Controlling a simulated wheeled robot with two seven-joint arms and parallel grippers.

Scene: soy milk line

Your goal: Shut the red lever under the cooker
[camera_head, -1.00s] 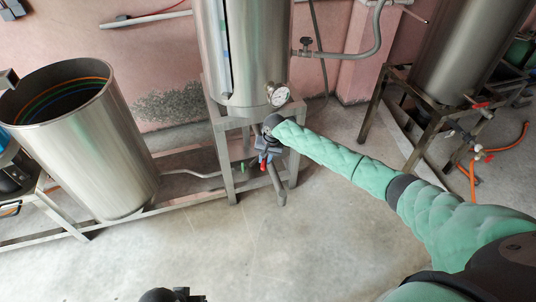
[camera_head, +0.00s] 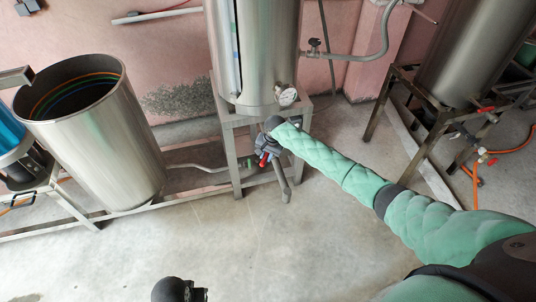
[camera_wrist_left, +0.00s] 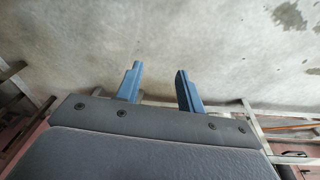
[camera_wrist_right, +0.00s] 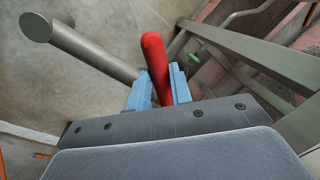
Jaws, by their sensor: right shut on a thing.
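The cooker (camera_head: 262,50) is a tall steel cylinder on a metal frame, with a round gauge at its lower right. The red lever (camera_head: 264,160) shows below it, beside my right gripper (camera_head: 266,152). In the right wrist view the red lever (camera_wrist_right: 155,65) stands between the two blue fingers of my right gripper (camera_wrist_right: 159,90), which are shut on it. A grey outlet pipe (camera_wrist_right: 95,50) runs beside the lever; its open end points away from the frame. My left gripper (camera_wrist_left: 157,85) is open and empty over bare floor. The valve body is mostly hidden by my right gripper.
An open steel drum (camera_head: 95,140) stands at left on a low frame. Another steel tank (camera_head: 470,50) stands on a rusty frame at right, with an orange hose (camera_head: 510,145) near it. The cooker's frame legs (camera_head: 232,160) stand close to my right gripper. The floor in front is clear.

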